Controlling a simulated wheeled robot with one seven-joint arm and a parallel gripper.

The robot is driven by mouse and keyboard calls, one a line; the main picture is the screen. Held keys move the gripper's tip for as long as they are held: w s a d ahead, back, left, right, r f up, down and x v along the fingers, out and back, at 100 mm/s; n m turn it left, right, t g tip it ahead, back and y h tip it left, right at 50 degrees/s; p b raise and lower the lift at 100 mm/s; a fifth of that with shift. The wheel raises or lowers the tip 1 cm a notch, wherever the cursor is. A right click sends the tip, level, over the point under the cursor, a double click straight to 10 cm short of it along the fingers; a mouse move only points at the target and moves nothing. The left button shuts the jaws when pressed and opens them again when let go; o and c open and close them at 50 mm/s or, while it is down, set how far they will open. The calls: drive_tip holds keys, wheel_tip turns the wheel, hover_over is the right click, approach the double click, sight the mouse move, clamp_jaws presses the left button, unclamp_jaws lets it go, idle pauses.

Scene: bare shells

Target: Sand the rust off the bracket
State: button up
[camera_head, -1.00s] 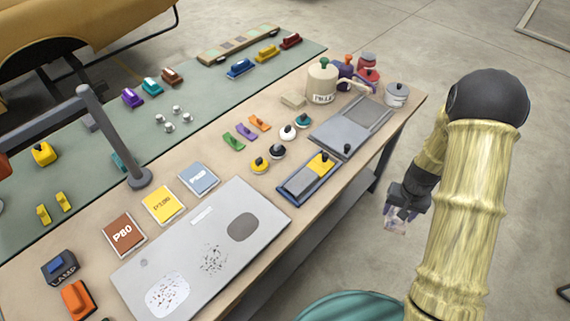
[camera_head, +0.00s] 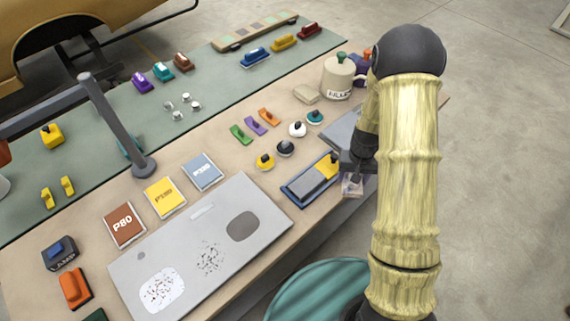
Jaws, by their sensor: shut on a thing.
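My gripper (camera_head: 353,180) is at the right front edge of the bench, just right of a blue tray (camera_head: 295,191) with a grey and yellow block. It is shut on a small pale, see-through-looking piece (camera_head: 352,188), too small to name. A flat grey metal panel (camera_head: 190,228) lies at the front of the bench, with a white patch, dark speckles and a grey oval on it. I cannot pick out a bracket for sure. Square sanding sheets lie behind the panel: brown P80 (camera_head: 124,225), yellow (camera_head: 165,198) and blue-grey (camera_head: 206,171).
A grey lamp post (camera_head: 120,125) rises at the left of the bench. Small knobs (camera_head: 285,148) and coloured clips (camera_head: 262,122) lie mid-bench. An orange block (camera_head: 74,288) is front left.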

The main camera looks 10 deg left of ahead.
drive_tip(key=shift+w+a, duration=0.25)
drive_tip(key=shift+w, duration=0.1)
drive_tip(key=shift+s, duration=0.1)
drive_tip(key=shift+s, duration=0.1)
drive_tip(key=shift+a+r, duration=0.15)
drive_tip(key=s+a+r+m+p, duration=0.1)
drive_tip(key=a+r+m+p, duration=0.1)
drive_tip(key=a+m+p, duration=0.2)
drive_tip(key=s+a+r+m+p, duration=0.2)
drive_tip(key=a+r+m+p, duration=0.1)
drive_tip(key=a+p, duration=0.6)
drive_tip(key=a+m, duration=0.1)
drive_tip(key=a, duration=0.2)
drive_tip(key=shift+s+a+r, duration=0.15)
